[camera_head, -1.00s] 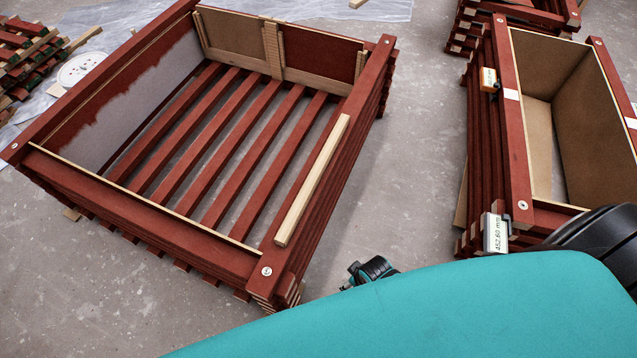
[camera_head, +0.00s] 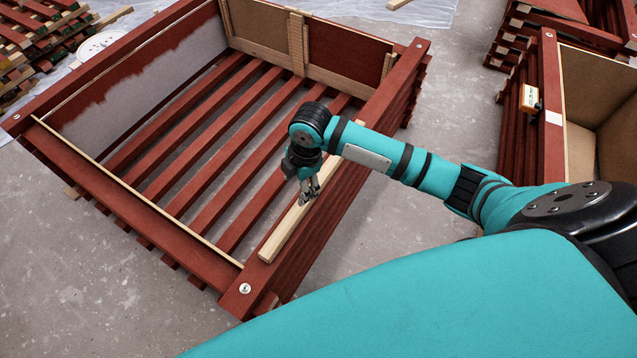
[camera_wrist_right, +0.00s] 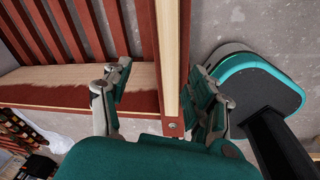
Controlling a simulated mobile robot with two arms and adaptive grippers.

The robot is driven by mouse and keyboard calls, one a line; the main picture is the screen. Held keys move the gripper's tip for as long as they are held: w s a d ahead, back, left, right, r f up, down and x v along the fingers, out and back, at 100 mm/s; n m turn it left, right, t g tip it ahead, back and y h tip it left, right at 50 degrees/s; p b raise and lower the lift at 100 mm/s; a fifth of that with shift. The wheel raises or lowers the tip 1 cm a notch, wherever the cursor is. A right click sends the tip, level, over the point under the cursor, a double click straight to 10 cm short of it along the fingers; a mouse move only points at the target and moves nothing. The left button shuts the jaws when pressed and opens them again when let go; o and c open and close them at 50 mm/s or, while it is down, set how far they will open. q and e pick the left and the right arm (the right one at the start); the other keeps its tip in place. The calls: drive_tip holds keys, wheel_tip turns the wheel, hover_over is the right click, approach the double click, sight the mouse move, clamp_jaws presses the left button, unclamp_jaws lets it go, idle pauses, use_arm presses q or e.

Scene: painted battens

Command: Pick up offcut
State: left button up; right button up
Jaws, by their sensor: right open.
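The offcut (camera_head: 287,232) is a pale, bare wood strip. It lies lengthwise along the top of the right-hand rim of the large red crate. My right gripper (camera_head: 309,192) points down over the middle of the strip and hides part of it. In the right wrist view the offcut (camera_wrist_right: 172,55) runs between the two spread fingers of the right gripper (camera_wrist_right: 160,98). The gripper is open, with space on both sides of the strip. I cannot tell how far the fingertips are above the rim. My left gripper is not in view.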

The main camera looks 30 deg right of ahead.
drive_tip(key=w+d+r+n+g+h, duration=0.1)
drive_tip(key=w+d+r+n, duration=0.3)
drive_tip(key=d+r, duration=0.35)
drive_tip(key=b, duration=0.3)
hover_over(319, 180)
wheel_tip(319, 180, down, 12)
drive_tip(key=shift+f, duration=0.1)
wheel_tip(319, 180, down, 5)
drive_tip(key=shift+f+b, duration=0.1)
drive_tip(key=shift+b, duration=0.7)
drive_tip(key=shift+f, duration=0.3)
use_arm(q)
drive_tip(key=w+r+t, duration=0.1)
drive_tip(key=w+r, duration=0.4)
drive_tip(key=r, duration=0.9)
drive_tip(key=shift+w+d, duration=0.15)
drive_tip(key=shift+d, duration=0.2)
use_arm(e)
drive_tip(key=shift+w, duration=0.1)
clamp_jaws()
